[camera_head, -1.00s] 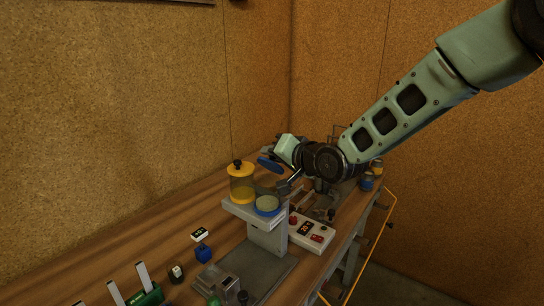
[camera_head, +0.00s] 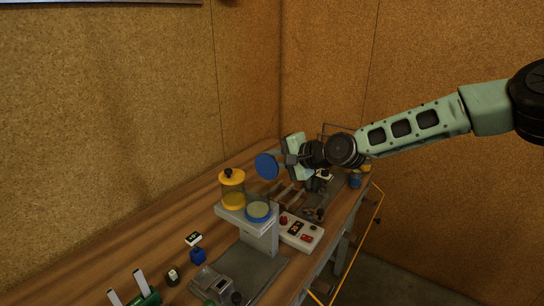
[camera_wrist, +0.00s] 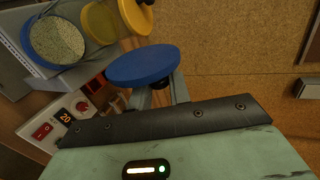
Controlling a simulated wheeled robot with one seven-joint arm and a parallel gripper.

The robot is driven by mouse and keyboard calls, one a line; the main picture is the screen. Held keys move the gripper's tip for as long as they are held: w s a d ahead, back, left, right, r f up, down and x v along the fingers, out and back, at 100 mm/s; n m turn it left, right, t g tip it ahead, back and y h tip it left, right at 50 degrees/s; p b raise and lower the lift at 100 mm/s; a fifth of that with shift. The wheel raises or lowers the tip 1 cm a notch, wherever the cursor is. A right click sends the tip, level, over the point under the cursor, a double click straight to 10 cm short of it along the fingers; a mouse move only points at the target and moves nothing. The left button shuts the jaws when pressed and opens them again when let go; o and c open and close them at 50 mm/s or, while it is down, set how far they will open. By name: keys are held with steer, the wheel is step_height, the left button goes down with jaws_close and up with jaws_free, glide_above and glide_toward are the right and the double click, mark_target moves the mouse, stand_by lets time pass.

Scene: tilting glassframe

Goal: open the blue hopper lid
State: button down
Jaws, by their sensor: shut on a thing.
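The blue lid (camera_head: 267,166) is a round disc held in the air, apart from the blue hopper (camera_head: 258,219) and to its upper right. Its broad face is turned toward the head camera. My gripper (camera_head: 284,161) is shut on it from the right side. The lid (camera_wrist: 143,65) also shows in the wrist view, in front of my gripper's fingers (camera_wrist: 160,96); the grasped part is hidden behind the disc. The blue hopper (camera_wrist: 27,45) stands uncovered at upper left there, with pale granules visible inside.
A yellow hopper (camera_head: 232,192) with its yellow lid and black knob on stands left of the blue one, on a grey stand (camera_head: 262,236). A white control box (camera_head: 303,232) with red buttons sits right of it. Small items lie on the wooden bench in front.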

steer(key=shift+w, duration=0.15)
stand_by(0.4)
steer(key=c, duration=1.4)
jaws_free()
steer(key=shift+d, duration=0.1)
steer(key=b+v, duration=0.5)
steer(key=v, duration=1.2)
steer(key=shift+d+r, duration=0.1)
steer(key=shift+d, duration=0.05)
